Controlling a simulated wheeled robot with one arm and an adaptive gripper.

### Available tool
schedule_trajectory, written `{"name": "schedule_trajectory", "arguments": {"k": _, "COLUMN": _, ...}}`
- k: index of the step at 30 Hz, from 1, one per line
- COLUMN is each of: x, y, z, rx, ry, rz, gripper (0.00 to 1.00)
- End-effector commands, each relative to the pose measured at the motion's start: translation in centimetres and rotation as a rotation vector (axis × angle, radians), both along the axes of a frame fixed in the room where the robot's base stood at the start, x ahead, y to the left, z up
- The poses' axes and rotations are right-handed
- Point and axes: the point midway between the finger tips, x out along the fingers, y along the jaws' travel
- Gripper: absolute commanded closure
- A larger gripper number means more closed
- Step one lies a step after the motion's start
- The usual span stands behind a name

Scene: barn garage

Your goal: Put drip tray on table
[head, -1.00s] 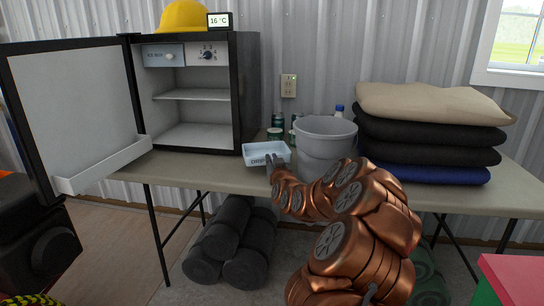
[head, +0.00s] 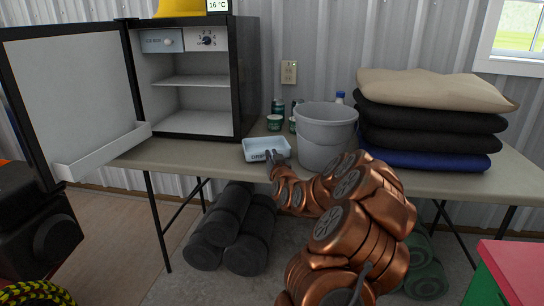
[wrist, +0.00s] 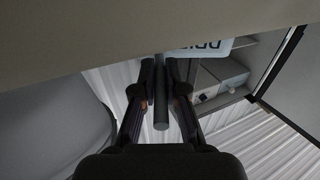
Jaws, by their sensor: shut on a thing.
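The drip tray (head: 259,145) is a small pale blue-white tray with dark lettering on its front. My gripper (head: 275,157) is shut on its front side, and the tray is level over the table, left of the grey bucket. In the wrist view, part of the lettered tray (wrist: 210,45) shows upside down beyond the fingers (wrist: 160,65). The table (head: 190,155) is a beige folding table. I cannot tell whether the tray's underside touches the tabletop.
The grey bucket (head: 325,137) stands close to the right of the tray. Green cans (head: 274,122) stand behind it. An open small fridge (head: 195,85) is to the left, with stacked cushions (head: 430,120) to the right. Bare tabletop lies left of the tray.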

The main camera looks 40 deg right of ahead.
Motion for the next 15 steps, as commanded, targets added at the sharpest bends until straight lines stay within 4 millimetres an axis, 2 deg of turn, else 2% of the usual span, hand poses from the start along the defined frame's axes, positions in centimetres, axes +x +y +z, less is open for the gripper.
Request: {"name": "schedule_trajectory", "arguments": {"k": 15, "x": -0.01, "y": -0.03, "z": -0.88, "rx": -0.001, "ry": -0.001, "rz": -0.001, "gripper": 1.0}}
